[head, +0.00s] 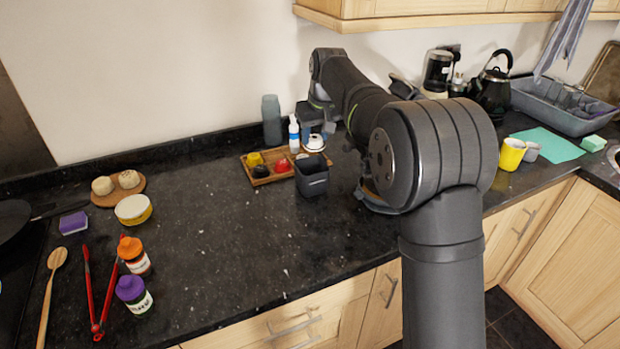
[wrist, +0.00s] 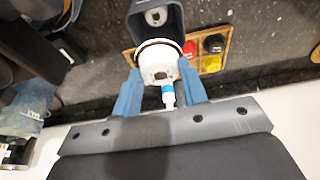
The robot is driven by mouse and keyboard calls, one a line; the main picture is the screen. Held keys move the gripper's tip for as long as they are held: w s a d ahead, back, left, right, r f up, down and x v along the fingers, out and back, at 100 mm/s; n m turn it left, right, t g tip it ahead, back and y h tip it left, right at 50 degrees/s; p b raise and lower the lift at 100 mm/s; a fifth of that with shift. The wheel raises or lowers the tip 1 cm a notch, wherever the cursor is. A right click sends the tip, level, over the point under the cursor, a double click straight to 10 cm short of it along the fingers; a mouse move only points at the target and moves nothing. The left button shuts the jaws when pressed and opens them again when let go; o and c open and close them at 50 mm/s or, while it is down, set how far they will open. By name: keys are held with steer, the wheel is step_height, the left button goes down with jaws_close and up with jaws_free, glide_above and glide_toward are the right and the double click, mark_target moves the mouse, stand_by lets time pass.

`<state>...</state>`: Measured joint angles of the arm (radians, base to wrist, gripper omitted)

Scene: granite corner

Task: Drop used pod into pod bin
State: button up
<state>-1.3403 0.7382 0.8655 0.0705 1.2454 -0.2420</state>
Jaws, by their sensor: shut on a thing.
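The used pod (head: 314,142) is white with a dark spot on top. In the wrist view it (wrist: 160,65) sits between the two blue-grey fingers of my gripper (wrist: 161,80), which is shut on it. In the head view my gripper (head: 316,127) is just behind the bin, partly hidden by my arm. The pod bin (head: 312,178) is a dark grey, open-topped box on the counter. In the wrist view the bin (wrist: 181,22) is just beyond the pod, and a pale thing with a dark spot shows inside it.
A wooden tray (head: 250,158) with yellow, red and black pods is left of the bin. A white bottle (head: 293,135) with a blue label and a grey bottle (head: 271,120) stand behind it. The counter in front of the tray is clear.

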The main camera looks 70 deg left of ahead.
steer(key=shift+f, duration=1.4)
steer(key=o, duration=1)
steer(key=v, duration=1.7)
steer(key=shift+r, duration=0.15)
steer(key=shift+d, duration=0.1)
